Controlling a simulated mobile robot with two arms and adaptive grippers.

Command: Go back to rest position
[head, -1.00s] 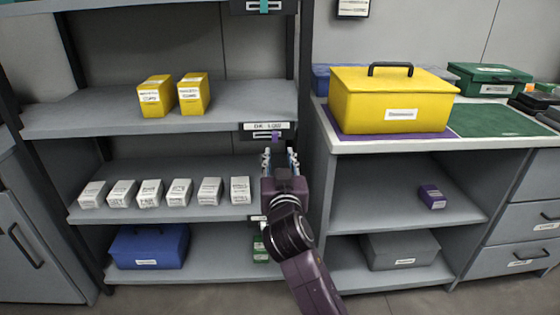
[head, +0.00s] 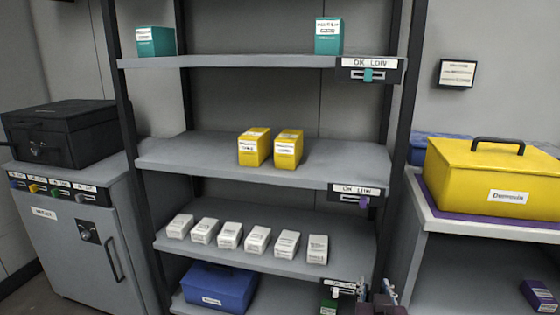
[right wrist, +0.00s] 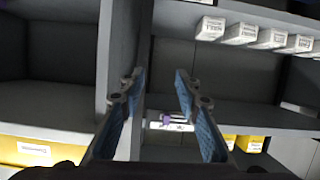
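My right gripper (head: 376,291) shows at the lower edge of the head view, in front of the shelf unit's right post. Its two fingers stand upright and apart, with nothing between them. In the right wrist view the fingers (right wrist: 155,85) are spread and empty, and the view is upside down. A label plate with a purple slider (head: 363,202) on the middle shelf is above the gripper and apart from it; the slider (right wrist: 166,119) also shows beyond the fingers in the wrist view. My left gripper is in neither view.
The shelf unit (head: 160,245) holds white boxes (head: 258,239), yellow boxes (head: 288,149), teal boxes (head: 328,37) and a blue case (head: 218,287). A yellow case (head: 470,180) stands on the right counter. A black case (head: 62,133) sits on the left cabinet (head: 75,250).

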